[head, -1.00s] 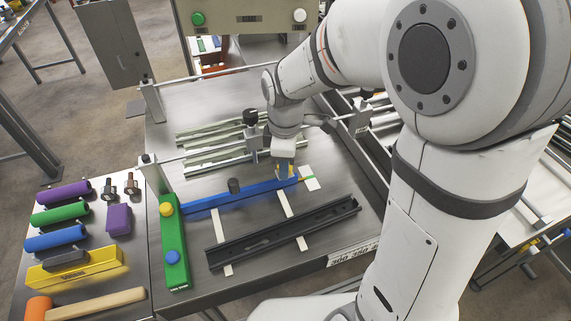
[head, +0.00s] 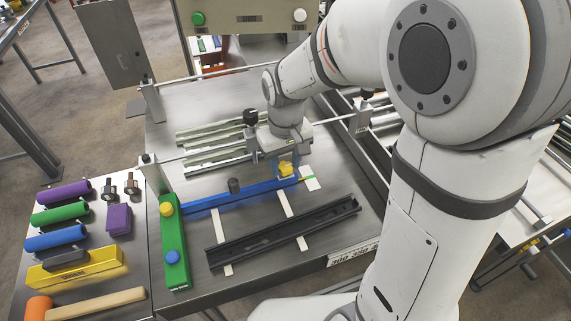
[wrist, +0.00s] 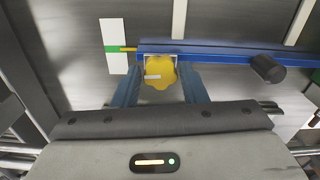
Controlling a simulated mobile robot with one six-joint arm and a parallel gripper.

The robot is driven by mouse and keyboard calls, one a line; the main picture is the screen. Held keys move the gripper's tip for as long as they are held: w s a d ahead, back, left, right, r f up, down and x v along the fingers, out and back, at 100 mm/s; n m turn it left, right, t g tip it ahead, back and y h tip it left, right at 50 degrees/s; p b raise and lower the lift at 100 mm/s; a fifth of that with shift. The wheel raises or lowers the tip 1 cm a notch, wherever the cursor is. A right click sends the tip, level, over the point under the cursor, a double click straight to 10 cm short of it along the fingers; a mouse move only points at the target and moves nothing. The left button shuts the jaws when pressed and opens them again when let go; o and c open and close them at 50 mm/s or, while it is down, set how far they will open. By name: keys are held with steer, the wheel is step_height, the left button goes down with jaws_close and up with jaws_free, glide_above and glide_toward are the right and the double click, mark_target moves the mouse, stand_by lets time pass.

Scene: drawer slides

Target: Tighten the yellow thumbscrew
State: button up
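The yellow thumbscrew (wrist: 159,75) is a lobed knob with a pale mark at the near end of the blue bar (wrist: 225,53). It also shows in the head view (head: 286,170), at the bar's right end. My gripper (wrist: 160,78) is over it, with one blue finger on each side of the knob. Narrow gaps show between the fingers and the knob, so the gripper looks open around it. The thumbscrew's shank is hidden under its head. A yellow pointer (wrist: 128,49) lies over a green mark on a white strip (wrist: 114,62) beside it.
A black post (head: 234,186) stands on the blue bar. A green block (head: 174,250) with yellow and blue knobs is at the bar's left end. A black slide rail (head: 285,232) lies in front. Metal rails and a crossbar (head: 205,152) are behind.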

mark_target(285, 166)
steer(key=shift+o, duration=0.9)
step_height(285, 166, up, 6)
steer(key=p, duration=0.4)
steer(key=shift+r+p, duration=0.1)
steer(key=shift+p, duration=0.2)
step_height(285, 166, up, 8)
steer(key=s+d+f+m+t, duration=0.2)
steer(key=s+d+m+t, duration=0.1)
steer(key=s+d, duration=0.9)
steer(key=shift+s+m+b, duration=0.3)
steer(key=shift+m+b, duration=0.1)
steer(key=shift+m, duration=0.3)
